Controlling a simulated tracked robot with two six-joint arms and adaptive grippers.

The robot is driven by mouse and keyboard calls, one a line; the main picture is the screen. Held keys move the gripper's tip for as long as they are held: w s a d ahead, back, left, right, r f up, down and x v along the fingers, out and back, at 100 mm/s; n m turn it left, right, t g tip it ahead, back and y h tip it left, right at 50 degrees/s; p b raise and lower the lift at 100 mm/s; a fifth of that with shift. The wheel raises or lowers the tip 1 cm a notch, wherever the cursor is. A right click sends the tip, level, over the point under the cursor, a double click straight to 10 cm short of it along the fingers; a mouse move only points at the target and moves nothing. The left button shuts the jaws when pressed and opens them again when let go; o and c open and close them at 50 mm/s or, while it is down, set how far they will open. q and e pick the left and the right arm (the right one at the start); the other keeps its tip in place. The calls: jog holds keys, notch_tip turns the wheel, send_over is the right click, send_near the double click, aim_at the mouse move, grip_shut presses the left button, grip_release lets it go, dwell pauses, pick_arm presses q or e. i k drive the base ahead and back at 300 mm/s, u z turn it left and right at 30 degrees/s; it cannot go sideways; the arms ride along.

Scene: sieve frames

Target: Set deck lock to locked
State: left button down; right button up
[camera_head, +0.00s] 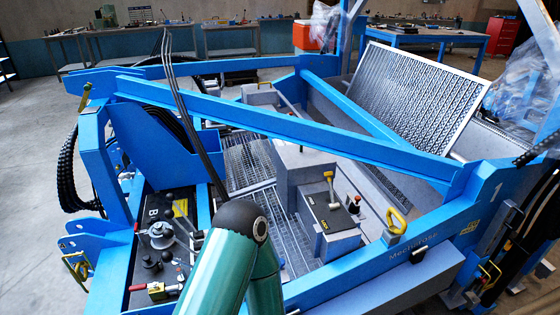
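No label reading "deck lock" is legible, so I cannot tell which control it is or how it is set. A black panel (140,262) marked B, at lower left in the head view, carries a round metal fitting (161,235), dark knobs (150,261) and a red-ended part (157,291). Neither gripper is in view.
My teal arm link rises at bottom centre and covers part of the frame. A long blue beam (290,125) crosses the machine diagonally. A perforated screen (420,95) leans at upper right. Black hoses (66,175) loop at left. Workbenches (232,40) line the back.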

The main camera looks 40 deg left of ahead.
aim_at(332, 205)
jog(key=u, duration=0.25)
jog(key=i, duration=0.85)
jog(key=u, duration=0.3)
jog(key=k, duration=0.95)
jog(key=u, duration=0.15)
jog(key=i, duration=0.95)
jog(key=z, duration=0.05)
